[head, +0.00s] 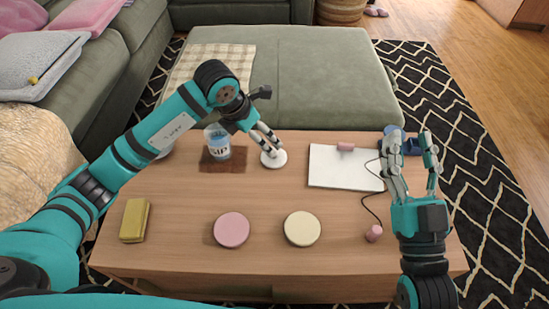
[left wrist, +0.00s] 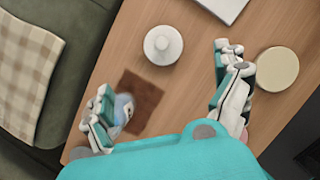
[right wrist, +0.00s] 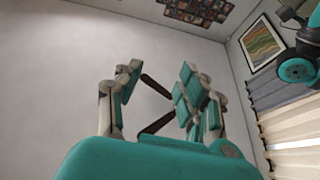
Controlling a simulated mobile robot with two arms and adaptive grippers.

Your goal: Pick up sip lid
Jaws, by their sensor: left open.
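The sip lid, a white round disc with a raised knob (head: 277,161), lies on the wooden table; it also shows in the left wrist view (left wrist: 163,45). The clear cup marked SIP (head: 217,142) stands to its left on a brown mat (head: 213,166), partly hidden by a finger in the left wrist view. My left gripper (head: 268,143) is open and empty, above the lid in the head view, with the lid ahead between its fingers in the wrist view (left wrist: 167,78). My right gripper (head: 409,152) is open, empty and points upward at the table's right.
A pink disc (head: 232,230) and a cream disc (head: 302,229) lie in front. A yellow block (head: 134,221) is at left. A white notebook (head: 335,168) lies at right, near a dark cord and a small pink piece (head: 374,234). A green ottoman (head: 325,85) stands behind.

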